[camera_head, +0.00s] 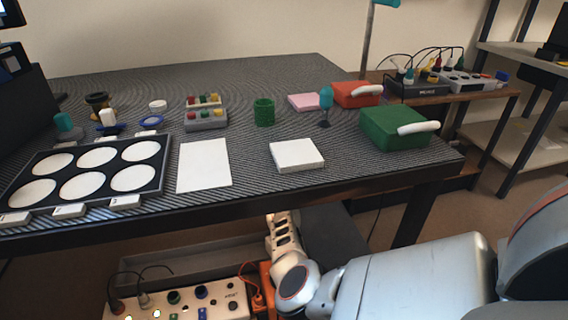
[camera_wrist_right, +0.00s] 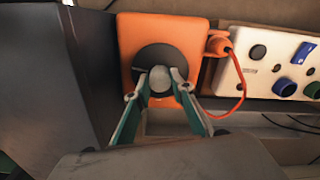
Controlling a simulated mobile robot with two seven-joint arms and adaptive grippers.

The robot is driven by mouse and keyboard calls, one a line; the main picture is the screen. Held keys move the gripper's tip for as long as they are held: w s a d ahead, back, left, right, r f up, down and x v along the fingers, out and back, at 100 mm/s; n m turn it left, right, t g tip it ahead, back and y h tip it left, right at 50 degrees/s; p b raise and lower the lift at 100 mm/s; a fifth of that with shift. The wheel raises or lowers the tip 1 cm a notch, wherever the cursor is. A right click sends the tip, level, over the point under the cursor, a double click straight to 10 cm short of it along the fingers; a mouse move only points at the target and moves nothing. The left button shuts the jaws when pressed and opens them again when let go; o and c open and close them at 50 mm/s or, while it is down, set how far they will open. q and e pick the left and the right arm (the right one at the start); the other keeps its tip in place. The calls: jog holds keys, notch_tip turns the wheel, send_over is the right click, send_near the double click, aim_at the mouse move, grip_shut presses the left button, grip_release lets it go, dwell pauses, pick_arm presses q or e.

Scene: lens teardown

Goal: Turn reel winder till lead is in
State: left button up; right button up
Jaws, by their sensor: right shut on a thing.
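The reel winder is an orange box (camera_wrist_right: 132,38) with a black disc (camera_wrist_right: 165,57) and a round grey knob (camera_wrist_right: 160,76), seen in the right wrist view. My right gripper (camera_wrist_right: 160,88) has its two fingers closed on either side of the knob. The orange lead (camera_wrist_right: 241,82) hangs in a loop from an orange plug (camera_wrist_right: 218,45) at the winder's right side. In the head view the orange box (camera_head: 266,276) is partly hidden behind my right arm, and the lead (camera_head: 257,296) shows beside it. My left gripper is not in view.
A white panel (camera_wrist_right: 260,70) with knobs stands right of the winder; it also shows in the head view (camera_head: 232,290). The table edge (camera_head: 200,215) overhangs my right arm.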

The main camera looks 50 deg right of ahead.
jog(key=o, duration=1.1)
jog(key=shift+o, duration=0.2)
